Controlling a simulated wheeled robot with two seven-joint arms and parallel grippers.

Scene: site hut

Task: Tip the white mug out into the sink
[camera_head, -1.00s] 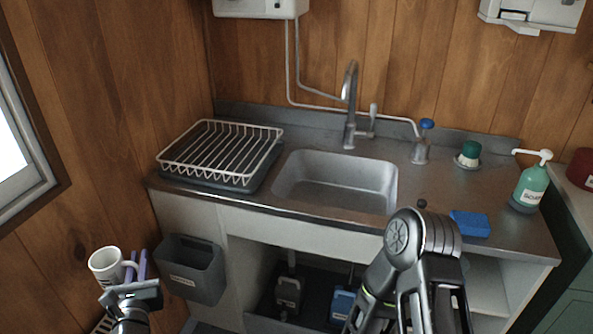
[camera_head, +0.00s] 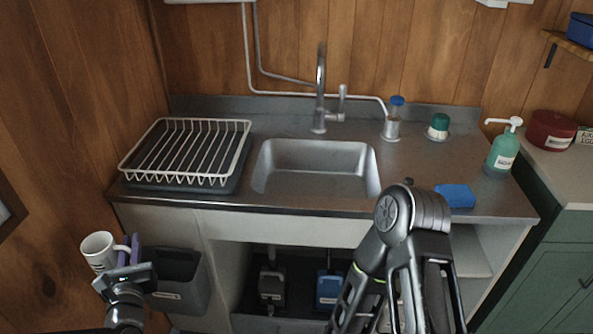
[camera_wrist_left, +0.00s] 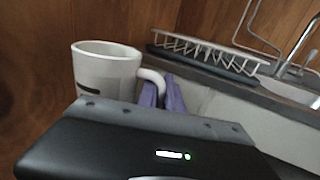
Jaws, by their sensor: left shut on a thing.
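The white mug (camera_head: 99,250) is at the lower left in the head view, upright or nearly so, away from the counter. It also shows in the left wrist view (camera_wrist_left: 103,72), with dark marking on its side. My left gripper (camera_head: 130,251), with purple fingers, is shut on the mug's handle. The mug's inside bottom cannot be seen. The sink (camera_head: 318,168) is an empty-looking steel basin in the middle of the counter, to the right of the mug. My right arm stands in front of the counter; its gripper cannot be made out.
A white dish rack (camera_head: 187,150) stands left of the sink. The tap (camera_head: 320,95) rises behind the basin. A blue sponge (camera_head: 455,195) and a green soap bottle (camera_head: 503,150) are on the right. A grey bin (camera_head: 180,280) hangs on the cabinet front near my left gripper.

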